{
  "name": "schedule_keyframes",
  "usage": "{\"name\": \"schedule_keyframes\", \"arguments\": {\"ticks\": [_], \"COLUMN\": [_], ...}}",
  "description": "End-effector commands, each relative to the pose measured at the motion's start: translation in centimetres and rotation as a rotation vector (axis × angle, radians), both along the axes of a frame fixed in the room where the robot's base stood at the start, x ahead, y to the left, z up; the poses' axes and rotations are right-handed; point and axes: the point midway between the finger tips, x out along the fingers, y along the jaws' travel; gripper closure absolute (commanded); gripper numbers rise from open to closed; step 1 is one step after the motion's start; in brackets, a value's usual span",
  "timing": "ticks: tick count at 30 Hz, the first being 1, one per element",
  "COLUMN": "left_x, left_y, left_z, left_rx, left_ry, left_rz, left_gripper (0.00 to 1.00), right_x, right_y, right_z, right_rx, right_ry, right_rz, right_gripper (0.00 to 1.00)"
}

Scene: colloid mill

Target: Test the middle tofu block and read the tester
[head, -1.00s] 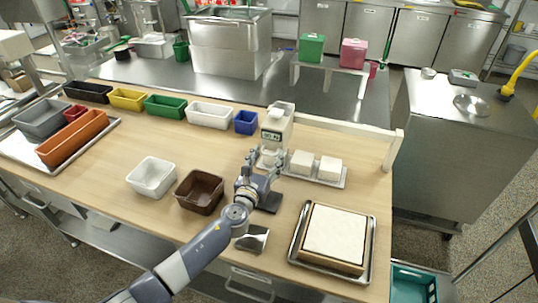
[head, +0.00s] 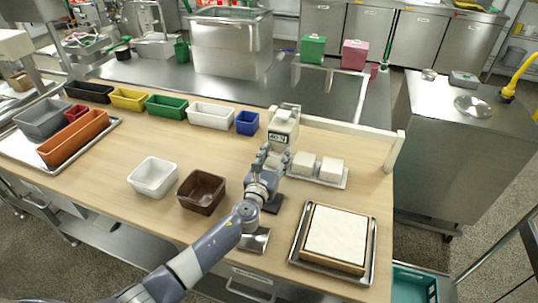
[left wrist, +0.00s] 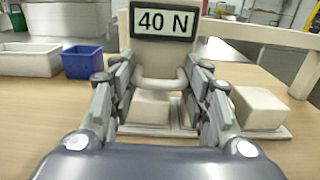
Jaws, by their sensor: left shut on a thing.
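The white tester (head: 284,125) stands upright in front of my left gripper (head: 272,158). Its display (left wrist: 165,21) reads 40 N in the left wrist view. My left gripper (left wrist: 165,88) is shut on the tester's pale handle. Two white tofu blocks, one nearer the gripper (head: 304,163) and one at the right (head: 331,169), sit on a pale tray (head: 341,184). In the left wrist view one block (left wrist: 150,111) shows below the handle and another (left wrist: 262,108) to the right. The tester's lower end is hidden, so contact with a block cannot be told. My right gripper is out of view.
A brown bin (head: 201,192) and a white bin (head: 154,177) stand left of my arm. A framed white slab (head: 335,235) lies on a metal tray at the front right. Coloured bins, including a blue one (head: 247,122), line the back. A low pale rail (head: 345,135) runs behind the tofu.

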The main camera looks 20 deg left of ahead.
Motion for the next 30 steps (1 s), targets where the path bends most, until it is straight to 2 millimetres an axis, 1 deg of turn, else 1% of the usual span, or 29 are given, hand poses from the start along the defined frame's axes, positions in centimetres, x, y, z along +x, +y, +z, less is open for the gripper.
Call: {"name": "schedule_keyframes", "arguments": {"ticks": [1, 3, 6, 9, 12, 20, 21, 22, 24, 27, 30], "left_x": [-0.2, -0.3, -0.4, -0.4, -0.4, -0.4, -0.4, -0.4, -0.4, -0.5, -1.0], "left_y": [-2.1, -3.9, -6.1, -7.4, -7.8, -7.8, -7.8, -7.8, -7.8, -7.7, -7.7], "left_z": [-0.1, -0.1, -0.2, -0.2, -0.2, -0.2, -0.2, -0.2, -0.2, -0.2, -0.3], "left_rx": [-0.007, -0.009, -0.009, -0.006, -0.004, -0.003, -0.003, -0.003, -0.003, -0.003, -0.004], "left_ry": [0.003, 0.004, 0.005, 0.004, 0.004, 0.004, 0.004, 0.004, 0.004, 0.005, 0.006], "left_rz": [-0.010, -0.011, -0.012, -0.011, -0.010, -0.009, -0.009, -0.009, -0.008, -0.008, -0.007], "left_gripper": [0.99, 0.99, 0.99, 0.99, 0.99, 0.99, 0.49, 0.45, 0.45, 0.45, 0.45], "right_x": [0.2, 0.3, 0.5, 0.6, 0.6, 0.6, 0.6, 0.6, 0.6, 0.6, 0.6], "right_y": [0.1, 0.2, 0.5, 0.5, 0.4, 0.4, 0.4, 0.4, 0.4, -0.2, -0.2], "right_z": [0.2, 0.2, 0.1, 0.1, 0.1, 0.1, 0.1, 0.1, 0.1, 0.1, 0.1], "right_rx": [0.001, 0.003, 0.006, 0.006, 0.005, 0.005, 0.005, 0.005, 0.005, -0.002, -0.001], "right_ry": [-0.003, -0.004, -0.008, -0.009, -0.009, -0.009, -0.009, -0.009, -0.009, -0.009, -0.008], "right_rz": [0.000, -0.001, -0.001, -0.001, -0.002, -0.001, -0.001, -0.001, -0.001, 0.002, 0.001], "right_gripper": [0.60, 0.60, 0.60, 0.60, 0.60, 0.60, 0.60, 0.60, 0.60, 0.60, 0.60]}}
